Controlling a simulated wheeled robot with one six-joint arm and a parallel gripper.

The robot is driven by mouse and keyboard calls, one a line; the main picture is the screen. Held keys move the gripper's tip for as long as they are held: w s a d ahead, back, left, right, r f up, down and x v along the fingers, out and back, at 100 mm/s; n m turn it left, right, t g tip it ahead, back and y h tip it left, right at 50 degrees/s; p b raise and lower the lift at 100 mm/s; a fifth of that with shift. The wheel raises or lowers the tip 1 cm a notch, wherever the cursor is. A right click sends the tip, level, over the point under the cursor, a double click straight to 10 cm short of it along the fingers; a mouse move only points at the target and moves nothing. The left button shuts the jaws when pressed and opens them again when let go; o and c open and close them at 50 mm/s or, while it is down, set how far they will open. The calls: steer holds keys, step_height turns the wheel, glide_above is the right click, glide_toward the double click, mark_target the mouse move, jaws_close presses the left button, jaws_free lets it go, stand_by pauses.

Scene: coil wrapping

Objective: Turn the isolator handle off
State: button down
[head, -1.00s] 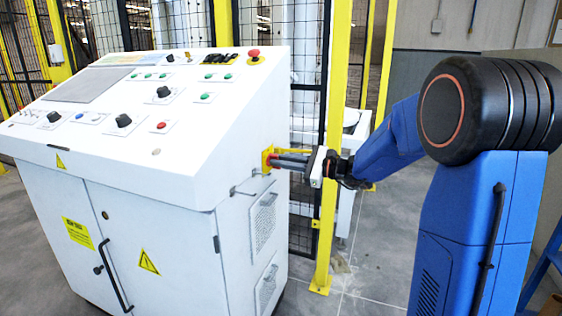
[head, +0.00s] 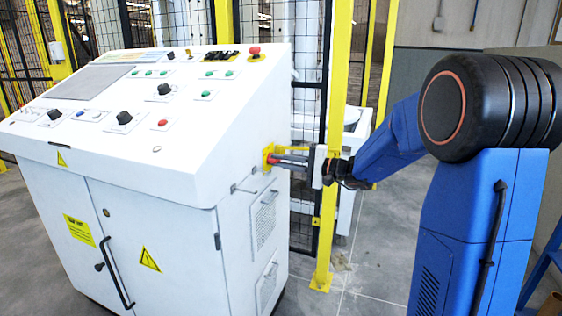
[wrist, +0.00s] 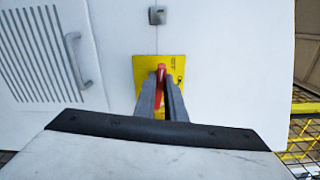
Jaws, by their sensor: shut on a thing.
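The isolator handle (wrist: 160,72) is red and sits on a yellow plate (wrist: 174,66) on the right side wall of the white control cabinet. In the wrist view it stands between the two grey fingers of my gripper (wrist: 160,88), which are shut on it. In the head view the yellow plate with the red handle (head: 270,158) is at the cabinet's side, and my gripper (head: 280,160) reaches it from the right. The fingers hide part of the handle.
The white control cabinet (head: 150,225) has a sloped panel with knobs, buttons and a red emergency stop (head: 254,52). A yellow post (head: 328,215) and black mesh fence stand close behind my gripper. A vent grille (wrist: 45,55) and a small grab handle (wrist: 78,60) are beside the plate.

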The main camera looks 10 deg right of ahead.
steer(key=shift+f+n, duration=0.15)
steer(key=shift+n, duration=0.65)
steer(key=c, duration=1.8)
jaws_free()
steer(key=shift+s+d, duration=0.1)
steer(key=v, duration=1.7)
steer(key=shift+d, duration=0.1)
steer(key=shift+s, duration=0.1)
